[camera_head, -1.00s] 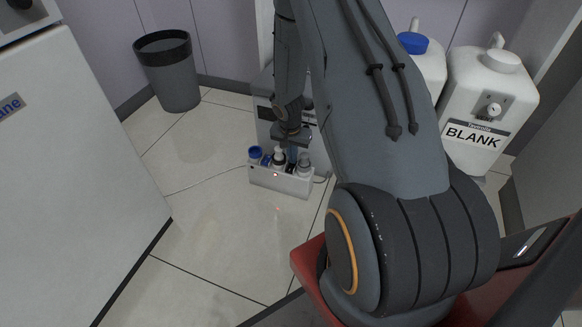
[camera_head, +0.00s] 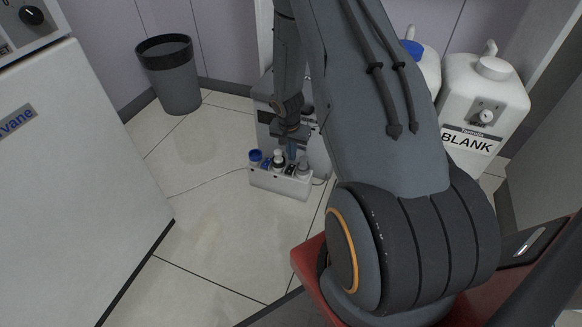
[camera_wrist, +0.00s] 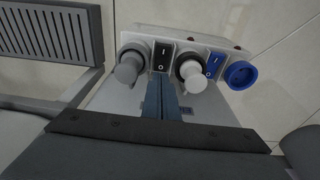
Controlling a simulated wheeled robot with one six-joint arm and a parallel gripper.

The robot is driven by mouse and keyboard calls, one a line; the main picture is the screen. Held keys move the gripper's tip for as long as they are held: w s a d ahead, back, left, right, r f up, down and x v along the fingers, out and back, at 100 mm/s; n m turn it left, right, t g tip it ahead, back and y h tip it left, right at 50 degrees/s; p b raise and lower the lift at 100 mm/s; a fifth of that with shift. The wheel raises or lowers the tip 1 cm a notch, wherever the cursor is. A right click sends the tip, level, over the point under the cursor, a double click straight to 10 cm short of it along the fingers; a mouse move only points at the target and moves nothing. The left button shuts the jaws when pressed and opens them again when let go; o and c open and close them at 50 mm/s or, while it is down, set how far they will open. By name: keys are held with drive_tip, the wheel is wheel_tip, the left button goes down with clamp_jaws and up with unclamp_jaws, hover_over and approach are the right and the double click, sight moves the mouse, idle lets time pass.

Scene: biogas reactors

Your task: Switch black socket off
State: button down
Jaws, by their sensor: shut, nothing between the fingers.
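The white socket box (camera_head: 280,181) stands on the floor, and the wrist view shows it close up. On it are a black rocker switch (camera_wrist: 162,57) marked I and O, a blue rocker switch (camera_wrist: 213,64), a blue round socket (camera_wrist: 240,75) and two round connectors with grey plugs (camera_wrist: 129,66) (camera_wrist: 193,73). The black switch sits between the two plugs. My gripper (camera_wrist: 162,80) is shut and empty, its fingertips at the lower end of the black switch. Contact cannot be told. In the head view, my gripper (camera_head: 291,153) is over the box and partly hides it.
A dark bin (camera_head: 170,76) stands by the back wall. White jerrycans, one labelled BLANK (camera_head: 482,100), stand at right. A white cabinet (camera_head: 75,190) fills the left side. A grey vented panel (camera_wrist: 50,35) is beside the box. The floor left of the box is clear.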

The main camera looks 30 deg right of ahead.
sight(292, 167)
wheel_tip(292, 167, up, 3)
drive_tip(key=shift+r+p, duration=0.2)
drive_tip(key=shift+p, duration=1)
